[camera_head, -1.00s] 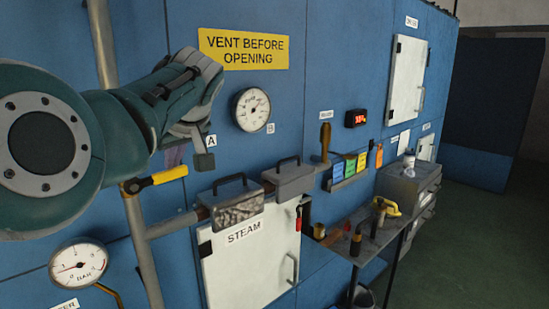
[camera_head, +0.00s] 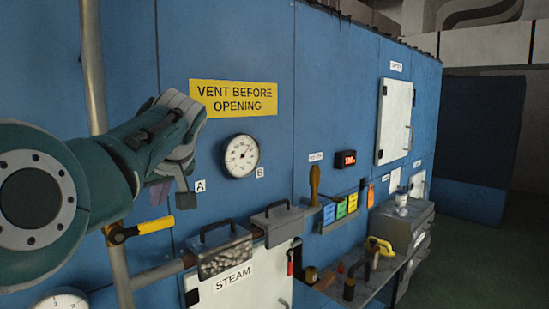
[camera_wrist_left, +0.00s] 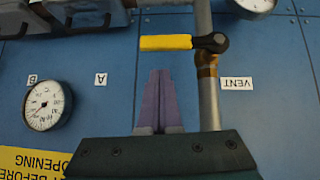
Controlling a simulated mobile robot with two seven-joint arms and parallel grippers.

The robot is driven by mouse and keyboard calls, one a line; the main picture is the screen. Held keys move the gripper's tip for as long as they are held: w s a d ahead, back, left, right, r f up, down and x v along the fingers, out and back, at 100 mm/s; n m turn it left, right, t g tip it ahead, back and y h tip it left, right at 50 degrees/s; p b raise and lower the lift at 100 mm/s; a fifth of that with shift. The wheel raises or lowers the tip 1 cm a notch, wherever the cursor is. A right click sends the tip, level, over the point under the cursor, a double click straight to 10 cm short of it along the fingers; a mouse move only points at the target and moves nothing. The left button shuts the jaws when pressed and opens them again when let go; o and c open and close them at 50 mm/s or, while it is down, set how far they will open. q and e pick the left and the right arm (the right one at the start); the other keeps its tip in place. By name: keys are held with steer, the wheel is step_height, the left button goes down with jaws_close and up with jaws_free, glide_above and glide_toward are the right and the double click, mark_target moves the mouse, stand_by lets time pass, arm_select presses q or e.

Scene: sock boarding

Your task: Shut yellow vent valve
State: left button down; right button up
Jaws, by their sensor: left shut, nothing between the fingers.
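The yellow vent valve handle (camera_head: 155,225) sticks out to the right, roughly level, from its black hub on the vertical grey pipe (camera_head: 120,275). In the left wrist view the yellow handle (camera_wrist_left: 166,42) lies crosswise, with a VENT label (camera_wrist_left: 237,83) beside the pipe. My left gripper (camera_head: 160,192) is just above the handle in the head view, its purple fingers partly hidden by its own body. The left wrist view shows the fingers (camera_wrist_left: 158,75) closed together and empty, pointing towards the handle with a gap between. My right gripper is not in view.
A round gauge (camera_head: 241,156) and a yellow sign (camera_head: 233,98) are on the blue wall. A shelf with tools (camera_head: 368,272) stands farther right.

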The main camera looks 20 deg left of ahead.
arm_select(q)
steer(key=w+b+v, duration=0.1)
steer(key=b+v, duration=0.3)
steer(key=v, duration=0.7)
steer(key=shift+r+b, duration=0.35)
steer(key=shift+b, duration=0.05)
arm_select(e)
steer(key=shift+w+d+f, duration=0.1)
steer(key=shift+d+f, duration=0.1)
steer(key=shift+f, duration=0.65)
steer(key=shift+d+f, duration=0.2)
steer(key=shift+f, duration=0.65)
arm_select(q)
steer(key=shift+a, duration=0.15)
